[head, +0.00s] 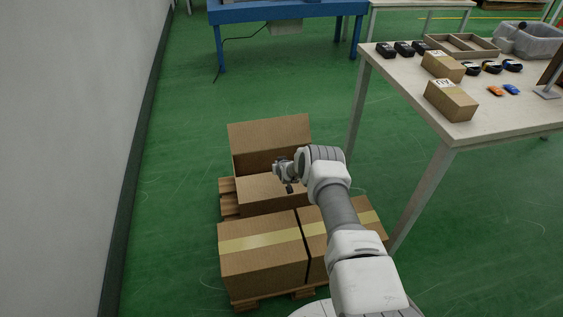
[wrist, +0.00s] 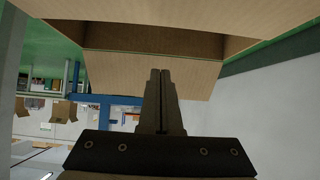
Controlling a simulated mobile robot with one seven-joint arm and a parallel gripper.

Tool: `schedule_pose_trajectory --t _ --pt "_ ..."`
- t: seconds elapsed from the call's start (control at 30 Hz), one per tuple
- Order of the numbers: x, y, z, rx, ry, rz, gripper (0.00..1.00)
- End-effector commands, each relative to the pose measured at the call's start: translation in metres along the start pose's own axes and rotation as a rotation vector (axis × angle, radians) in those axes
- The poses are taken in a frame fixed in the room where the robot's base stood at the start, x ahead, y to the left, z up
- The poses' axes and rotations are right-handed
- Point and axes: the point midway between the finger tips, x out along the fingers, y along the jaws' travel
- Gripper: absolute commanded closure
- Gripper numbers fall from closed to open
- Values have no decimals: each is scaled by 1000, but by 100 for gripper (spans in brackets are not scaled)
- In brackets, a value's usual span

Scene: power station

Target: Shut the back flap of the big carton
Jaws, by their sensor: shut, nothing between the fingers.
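The big carton (head: 275,205) is brown cardboard and stands on a pallet in the middle of the head view. Its back flap (head: 270,131) stands up and leans back, leaving a dark opening in front of it. A front panel or flap (head: 255,187) lies lower, nearer me. My gripper (head: 282,172) is shut and empty, over the right part of the carton. In the wrist view the shut fingers (wrist: 160,74) overlap the back flap (wrist: 110,70) in the picture; I cannot tell whether they touch it. My arm hides the carton's right side.
Taped cartons (head: 262,250) stand on a pallet in front of the big carton. A table (head: 400,80) with small boxes and tools is at the right. A blue bench (head: 285,12) is behind. A wall (head: 75,150) runs along the left, with clear green floor between.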

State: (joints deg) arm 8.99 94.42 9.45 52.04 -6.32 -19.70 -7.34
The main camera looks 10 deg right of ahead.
Motion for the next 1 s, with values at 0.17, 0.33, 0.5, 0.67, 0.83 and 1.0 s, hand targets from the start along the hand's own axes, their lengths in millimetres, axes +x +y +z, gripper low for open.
schedule_pose_trajectory --t 0.17,0.33,0.5,0.67,0.83,1.0 --pt "-27 0 -8 0 0 0 100" --pt "-50 0 -11 0 0 0 100" --pt "-66 0 -12 -1 1 0 100" --pt "-74 0 -12 0 1 0 100" --pt "-76 0 -12 0 1 0 100" --pt "-80 -1 -28 -5 0 -3 100"
